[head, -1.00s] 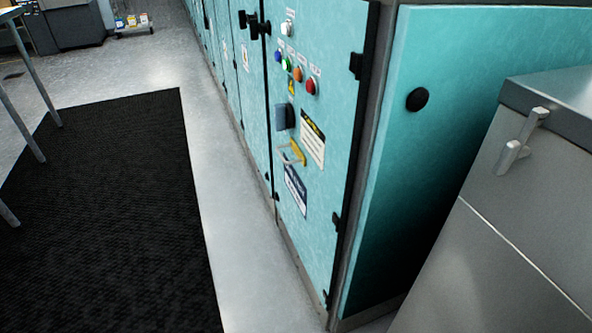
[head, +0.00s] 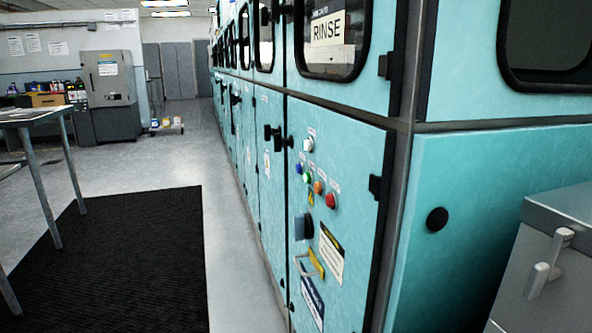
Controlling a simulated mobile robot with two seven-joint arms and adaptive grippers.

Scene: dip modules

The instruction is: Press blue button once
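The blue button (head: 299,168) is small and sits at the left end of a slanting row of buttons on a teal cabinet door (head: 345,150). Beside it to the right are a green button (head: 307,178), an orange button (head: 318,187) and a red button (head: 331,200). A white knob (head: 308,145) is above the row. The door is seen at a steep angle. Neither of my grippers shows in the head view, so nothing of mine is near the button in this picture.
A black mat (head: 120,260) lies on the grey floor, with a clear strip beside the cabinets. A metal table (head: 40,115) stands at the left. A grey metal box with a latch (head: 560,240) is at the lower right.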

